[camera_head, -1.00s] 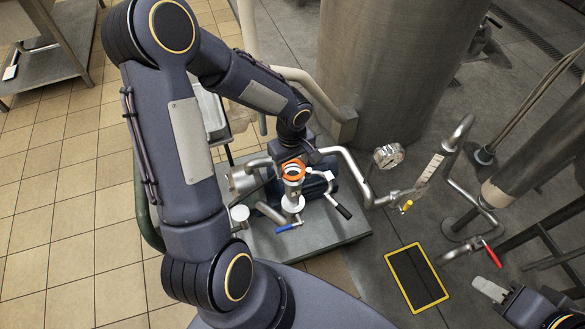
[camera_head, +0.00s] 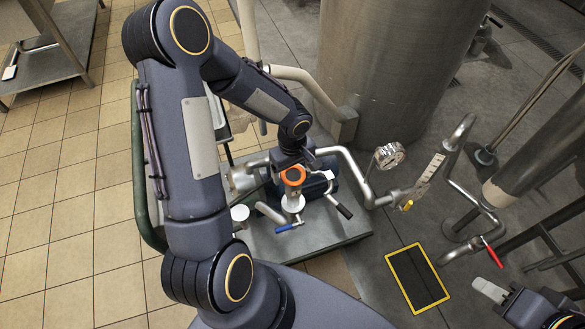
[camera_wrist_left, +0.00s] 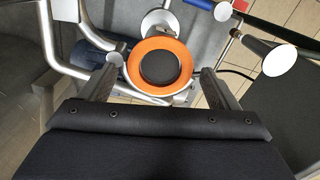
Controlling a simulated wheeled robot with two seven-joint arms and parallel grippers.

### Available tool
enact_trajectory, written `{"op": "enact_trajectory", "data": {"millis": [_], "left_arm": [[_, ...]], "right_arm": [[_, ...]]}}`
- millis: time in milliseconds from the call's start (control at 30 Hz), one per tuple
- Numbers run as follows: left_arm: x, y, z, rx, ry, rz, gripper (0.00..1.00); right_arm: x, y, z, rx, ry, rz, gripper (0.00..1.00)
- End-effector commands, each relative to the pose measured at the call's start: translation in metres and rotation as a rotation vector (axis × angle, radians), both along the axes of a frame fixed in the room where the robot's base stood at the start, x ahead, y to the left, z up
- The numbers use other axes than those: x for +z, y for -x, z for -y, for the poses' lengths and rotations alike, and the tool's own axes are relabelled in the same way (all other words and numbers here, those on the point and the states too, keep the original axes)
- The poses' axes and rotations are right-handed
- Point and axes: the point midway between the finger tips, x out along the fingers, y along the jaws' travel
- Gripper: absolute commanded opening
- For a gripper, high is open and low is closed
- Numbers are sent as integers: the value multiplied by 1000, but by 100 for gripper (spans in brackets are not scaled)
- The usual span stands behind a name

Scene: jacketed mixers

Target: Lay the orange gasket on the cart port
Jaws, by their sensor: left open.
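The orange gasket (camera_head: 293,183) appears flat on top of the cart port (camera_head: 292,202), an upright steel pipe on the cart. In the left wrist view the gasket (camera_wrist_left: 134,67) is a flat ring around a dark centre, and it looks roughly centred. Any small gap under it cannot be seen. My left gripper (camera_wrist_left: 160,70) is open, with one dark finger on each side of the gasket and visible space between. In the head view the left gripper (camera_head: 293,170) is over the port. My right gripper (camera_head: 500,292) is partly visible at the lower right, with a pale piece at its end.
The cart deck (camera_head: 325,235) carries a blue-handled valve (camera_head: 288,227), a black-handled lever (camera_head: 343,211) and curved steel pipes. A large steel tank (camera_head: 395,70) stands behind. A yellow-edged black mat (camera_head: 417,277) lies on the floor to the right.

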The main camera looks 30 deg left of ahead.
Motion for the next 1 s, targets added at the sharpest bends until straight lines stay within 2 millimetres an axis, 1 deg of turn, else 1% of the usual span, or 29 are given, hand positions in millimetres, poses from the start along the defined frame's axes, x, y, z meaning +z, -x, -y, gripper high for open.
{"op": "enact_trajectory", "data": {"millis": [167, 233, 267, 367, 600, 700, 800, 933, 1000], "left_arm": [[2, 0, 0, 0, 0, 0, 83], [6, 0, 0, 0, 0, 0, 83], [8, -1, 0, 1, -1, 3, 83], [25, -1, -1, 2, -2, 5, 83], [78, -2, 0, 1, -1, 8, 83], [97, -1, 0, 0, 0, 6, 83], [110, -1, 0, -1, -1, 4, 83], [121, 0, 0, -1, 0, 4, 83], [130, 4, -1, -18, 3, 13, 83]], "right_arm": [[2, 0, 0, 0, 0, 0, 36], [8, 0, 0, 0, 0, 0, 36], [6, 0, 0, 0, 0, 0, 36], [8, 0, 0, 0, 0, 0, 36], [13, 0, 0, 0, 0, 0, 36], [15, 0, 0, 0, 0, 0, 36], [16, 0, 0, 0, 0, 0, 36], [16, 0, 0, 0, 0, 0, 36], [16, 0, 0, 0, 0, 0, 36]]}}
